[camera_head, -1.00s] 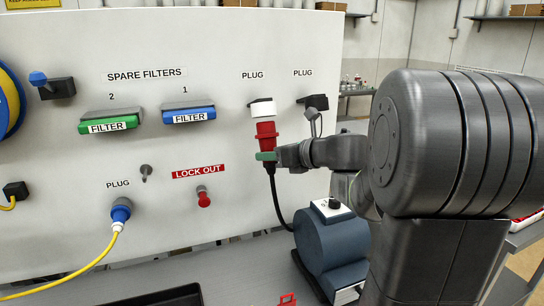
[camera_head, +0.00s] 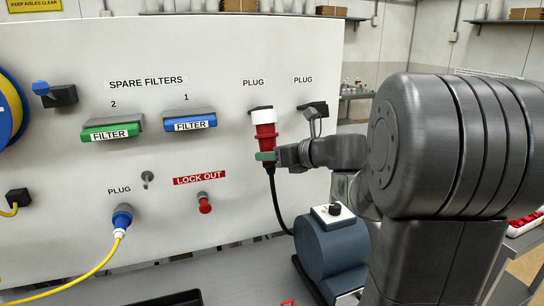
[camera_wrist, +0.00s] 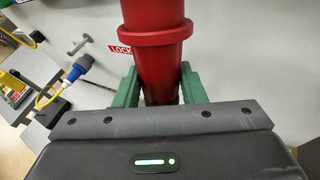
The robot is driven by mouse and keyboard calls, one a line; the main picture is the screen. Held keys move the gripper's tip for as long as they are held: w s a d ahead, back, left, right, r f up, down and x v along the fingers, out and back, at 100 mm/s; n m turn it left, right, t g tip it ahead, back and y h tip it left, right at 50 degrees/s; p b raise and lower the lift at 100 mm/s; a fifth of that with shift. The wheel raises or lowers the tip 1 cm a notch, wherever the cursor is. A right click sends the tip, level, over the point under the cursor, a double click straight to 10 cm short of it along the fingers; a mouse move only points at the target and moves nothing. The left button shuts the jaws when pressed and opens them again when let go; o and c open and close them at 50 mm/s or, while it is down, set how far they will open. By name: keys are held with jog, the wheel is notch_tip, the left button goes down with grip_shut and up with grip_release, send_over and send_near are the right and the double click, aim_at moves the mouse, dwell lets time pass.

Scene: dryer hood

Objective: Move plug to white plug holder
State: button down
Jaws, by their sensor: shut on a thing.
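The red plug (camera_head: 266,137) is upright with its black cable hanging below it. Its top meets the underside of the white plug holder (camera_head: 262,116) on the panel, under the left PLUG label at the upper right. How deep it sits in the holder cannot be told. My gripper (camera_head: 265,157) is shut on the lower part of the plug. In the wrist view the green fingers (camera_wrist: 160,88) stand on both sides of the red plug body (camera_wrist: 155,45). The holder is not visible in the wrist view.
A dark plug holder (camera_head: 313,108) with a grey cap is just right of the white one. A blue-grey motor unit (camera_head: 332,245) stands below. Filters (camera_head: 190,120), a lock-out knob (camera_head: 204,203) and a blue plug (camera_head: 122,216) are on the panel to the left.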

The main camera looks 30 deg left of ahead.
jog(key=shift+w+a+r+p, duration=0.15)
jog(key=shift+r+p, duration=0.25)
jog(key=shift+r, duration=0.25)
jog(key=shift+w+a+r+p, duration=0.15)
jog(key=shift+r+p, duration=0.2)
jog(key=shift+r, duration=0.3)
jog(key=c, duration=0.8)
grip_release()
jog(key=shift+c, duration=0.2)
jog(key=shift+f, duration=0.1)
jog(key=b+v, duration=0.3)
jog(key=v, duration=1)
jog(key=shift+d, duration=0.4)
jog(key=shift+s, duration=0.1)
jog(key=p+x, duration=0.3)
jog(key=x, duration=1)
jog(key=shift+a, duration=0.35)
jog(key=shift+f, duration=0.25)
